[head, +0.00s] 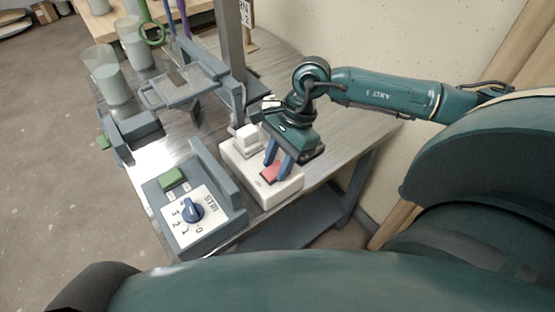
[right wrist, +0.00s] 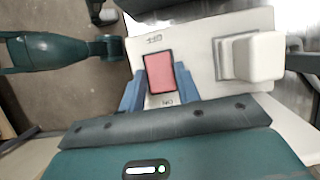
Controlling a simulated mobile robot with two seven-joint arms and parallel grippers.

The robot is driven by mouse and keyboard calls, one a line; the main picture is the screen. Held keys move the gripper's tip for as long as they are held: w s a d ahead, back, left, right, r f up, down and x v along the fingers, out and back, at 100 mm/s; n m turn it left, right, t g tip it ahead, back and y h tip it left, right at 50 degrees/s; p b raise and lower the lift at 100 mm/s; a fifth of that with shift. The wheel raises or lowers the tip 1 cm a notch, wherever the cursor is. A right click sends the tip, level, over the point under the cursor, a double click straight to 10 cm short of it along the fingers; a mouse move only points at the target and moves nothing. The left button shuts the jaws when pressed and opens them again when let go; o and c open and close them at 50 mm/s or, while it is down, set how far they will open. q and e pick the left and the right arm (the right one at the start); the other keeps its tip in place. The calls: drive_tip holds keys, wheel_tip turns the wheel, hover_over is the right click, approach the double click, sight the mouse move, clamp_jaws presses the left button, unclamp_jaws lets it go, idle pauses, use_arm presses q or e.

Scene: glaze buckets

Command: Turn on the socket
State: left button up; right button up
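The socket is a white block (head: 284,195) on the table, with a red rocker switch (head: 271,173) at its near end and a white plug (head: 247,138) at its far end. In the right wrist view the red switch (right wrist: 159,74) lies between an OFF mark and an ON mark. My right gripper (head: 277,169) points down over the switch. In its wrist view, its two blue fingers (right wrist: 159,92) stand apart on either side of the switch, with nothing held. I cannot tell whether the fingertips touch the socket. My left gripper is not in view.
A grey control box (head: 170,221) with a blue dial (head: 193,210) and green button (head: 172,178) stands close left of the socket. A grey stand with an upright post (head: 231,40) is behind. Glaze cups (head: 110,83) stand further back. The wall is right.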

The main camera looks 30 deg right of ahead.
drive_tip(key=c, duration=0.5)
drive_tip(key=shift+d+f+b, duration=0.15)
drive_tip(key=shift+f+b, duration=0.2)
drive_tip(key=shift+b, duration=0.4)
drive_tip(key=shift+d+f+y+b, duration=0.1)
drive_tip(key=shift+f+y+b, duration=0.1)
drive_tip(key=shift+y+b, duration=0.45)
drive_tip(key=shift+d+f+y+b, duration=0.1)
drive_tip(key=shift+y+b, duration=0.25)
drive_tip(key=shift+b, duration=0.45)
drive_tip(key=shift+d+y+b, duration=0.15)
drive_tip(key=shift+y+b, duration=0.55)
drive_tip(key=shift+b, duration=0.3)
drive_tip(key=shift+r+y, duration=0.3)
drive_tip(key=shift+r, duration=0.05)
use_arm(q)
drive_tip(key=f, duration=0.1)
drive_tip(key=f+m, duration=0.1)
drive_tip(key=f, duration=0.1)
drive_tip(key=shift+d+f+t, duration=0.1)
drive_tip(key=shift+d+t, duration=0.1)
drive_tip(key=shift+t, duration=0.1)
use_arm(e)
drive_tip(key=shift+r, duration=0.1)
drive_tip(key=o, duration=1)
drive_tip(key=shift+c, duration=0.2)
